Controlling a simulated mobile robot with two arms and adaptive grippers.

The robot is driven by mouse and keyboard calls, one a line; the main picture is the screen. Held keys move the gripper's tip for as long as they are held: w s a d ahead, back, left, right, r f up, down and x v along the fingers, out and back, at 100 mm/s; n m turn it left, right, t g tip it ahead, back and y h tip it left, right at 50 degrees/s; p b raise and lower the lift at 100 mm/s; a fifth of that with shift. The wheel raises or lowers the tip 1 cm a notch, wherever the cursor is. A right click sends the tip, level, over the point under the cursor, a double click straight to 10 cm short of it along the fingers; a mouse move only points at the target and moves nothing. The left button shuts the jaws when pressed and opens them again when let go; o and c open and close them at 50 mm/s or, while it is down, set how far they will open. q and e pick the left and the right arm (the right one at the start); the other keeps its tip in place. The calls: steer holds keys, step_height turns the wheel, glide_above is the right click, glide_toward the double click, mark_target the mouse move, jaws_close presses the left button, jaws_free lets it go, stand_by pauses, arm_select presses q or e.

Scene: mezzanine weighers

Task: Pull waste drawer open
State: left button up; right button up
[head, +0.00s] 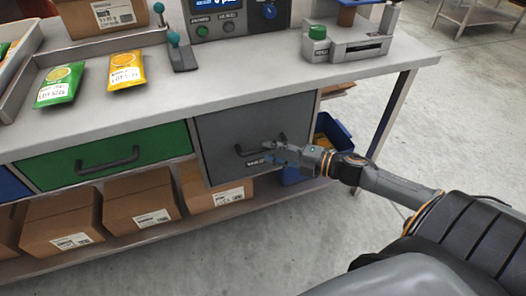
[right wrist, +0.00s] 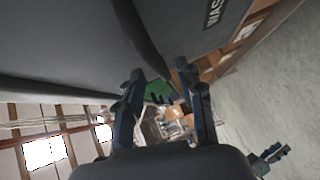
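The waste drawer (head: 225,138) is the grey front under the right part of the bench, and it looks shut. Its dark handle (head: 243,151) sits above a small label. My right gripper (head: 272,150) is at the handle, partly covering it. In the right wrist view my right gripper (right wrist: 159,68) has its two fingers spread apart, with the dark handle bar (right wrist: 140,35) running down towards the gap between the tips. I cannot tell whether a finger touches it. The grey drawer face with part of its label also shows there. My left gripper is not in view.
A green drawer (head: 60,168) is left of the grey one. Cardboard boxes (head: 140,212) stand on the shelf below, and a blue bin (head: 335,135) is behind my right gripper. The bench top (head: 225,90) holds packets and devices. The floor (head: 290,230) in front is clear.

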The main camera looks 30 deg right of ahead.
mark_target(263, 148)
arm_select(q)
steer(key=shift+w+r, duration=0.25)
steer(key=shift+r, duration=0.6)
arm_select(e)
steer(key=shift+x, duration=1.7)
jaws_close()
